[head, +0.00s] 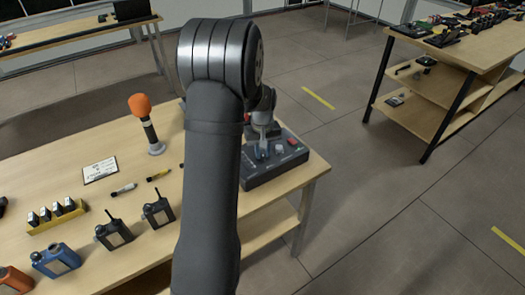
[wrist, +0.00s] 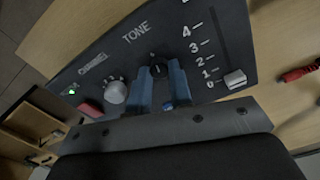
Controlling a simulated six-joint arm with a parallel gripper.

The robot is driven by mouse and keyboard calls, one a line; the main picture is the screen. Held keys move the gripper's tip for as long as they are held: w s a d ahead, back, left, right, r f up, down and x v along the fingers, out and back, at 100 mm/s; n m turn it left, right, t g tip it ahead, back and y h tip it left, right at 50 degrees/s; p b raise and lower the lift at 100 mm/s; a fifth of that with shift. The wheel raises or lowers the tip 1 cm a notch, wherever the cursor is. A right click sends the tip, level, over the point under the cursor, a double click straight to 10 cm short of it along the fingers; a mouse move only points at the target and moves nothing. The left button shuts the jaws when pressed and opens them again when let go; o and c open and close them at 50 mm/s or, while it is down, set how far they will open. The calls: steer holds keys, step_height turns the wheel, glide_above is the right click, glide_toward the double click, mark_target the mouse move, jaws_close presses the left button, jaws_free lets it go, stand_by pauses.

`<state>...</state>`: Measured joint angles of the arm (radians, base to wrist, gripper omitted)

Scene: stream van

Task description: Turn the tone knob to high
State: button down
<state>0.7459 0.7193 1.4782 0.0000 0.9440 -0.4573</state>
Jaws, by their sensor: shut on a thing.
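The tone knob (wrist: 158,64) is a small black dial under the printed word TONE on a dark grey control box (wrist: 215,45). A small pale mark shows near its top edge; its exact setting is too small to read. My gripper (wrist: 160,76) has its two blue fingers on either side of the knob, shut on it. In the head view the control box (head: 283,172) sits at the right end of the wooden table, with my gripper (head: 264,151) pointing down over it. My arm hides part of the box there, and the tone knob cannot be made out.
On the box, a grey knob (wrist: 115,92), red button (wrist: 90,108) and green light (wrist: 72,91) lie left of my fingers. A slider (wrist: 235,79) with a numbered scale lies right. An orange-topped microphone (head: 148,124) and radios (head: 113,233) stand on the table.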

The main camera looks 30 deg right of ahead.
steer(key=m, duration=1.3)
steer(key=shift+s+m, duration=0.1)
steer(key=shift+m, duration=0.2)
steer(key=m, duration=0.4)
steer(key=shift+m, duration=1.8)
steer(key=c, duration=1.3)
jaws_free()
